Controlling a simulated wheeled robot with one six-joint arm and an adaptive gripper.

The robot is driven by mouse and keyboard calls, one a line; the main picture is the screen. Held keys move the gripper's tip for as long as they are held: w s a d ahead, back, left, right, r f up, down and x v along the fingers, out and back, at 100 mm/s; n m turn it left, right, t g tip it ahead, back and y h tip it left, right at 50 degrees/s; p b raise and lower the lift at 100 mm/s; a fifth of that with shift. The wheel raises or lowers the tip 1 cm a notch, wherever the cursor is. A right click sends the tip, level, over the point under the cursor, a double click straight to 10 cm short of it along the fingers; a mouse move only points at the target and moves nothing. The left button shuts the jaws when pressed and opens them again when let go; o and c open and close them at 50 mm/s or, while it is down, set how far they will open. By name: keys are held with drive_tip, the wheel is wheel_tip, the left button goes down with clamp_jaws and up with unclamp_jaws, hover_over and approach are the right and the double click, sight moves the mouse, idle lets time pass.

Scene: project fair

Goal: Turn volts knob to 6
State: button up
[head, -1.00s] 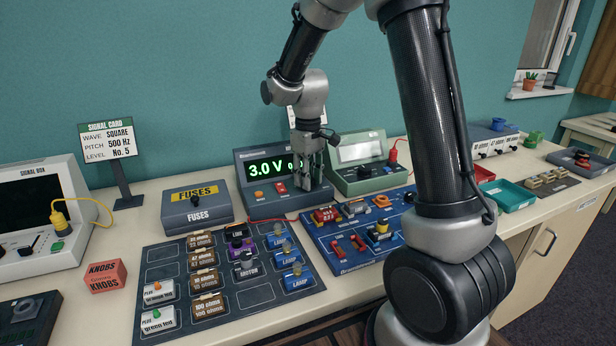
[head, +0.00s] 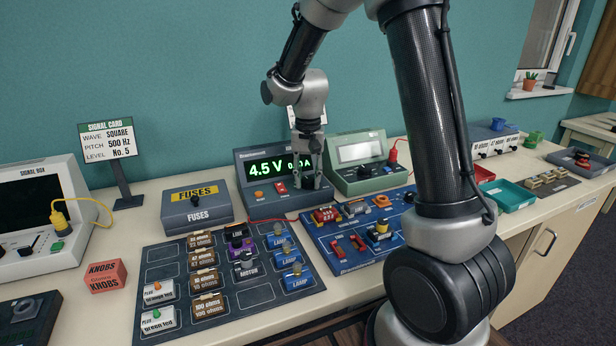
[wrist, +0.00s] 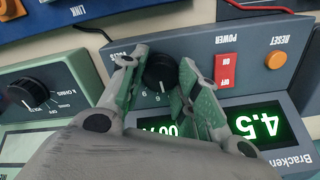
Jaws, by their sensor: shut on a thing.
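The dark grey power supply (head: 243,162) stands at the back of the bench, and its green display (head: 268,170) reads 4.5 V and what looks like 0.0 A. In the wrist view the display (wrist: 262,125) is upside down and partly covered by my fingers. The black volts knob (wrist: 160,72) sits on the sloped front, beside the red power switch (wrist: 227,70). My gripper (wrist: 156,85) points down over the knob, one finger on each side, shut on it. In the head view my gripper (head: 307,175) hides the knob.
An orange reset button (wrist: 276,60) is close by the switch. A green meter (head: 366,178) with its own knob (wrist: 30,92) stands right of the supply. The fuses box (head: 197,210) is left; circuit boards (head: 235,300) lie in front.

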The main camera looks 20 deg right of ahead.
sight(308, 179)
drive_tip(key=shift+m, duration=1.7)
drive_tip(key=o, duration=1)
drive_tip(key=shift+r, duration=0.1)
wheel_tip(308, 179, up, 12)
drive_tip(key=shift+f, duration=0.1)
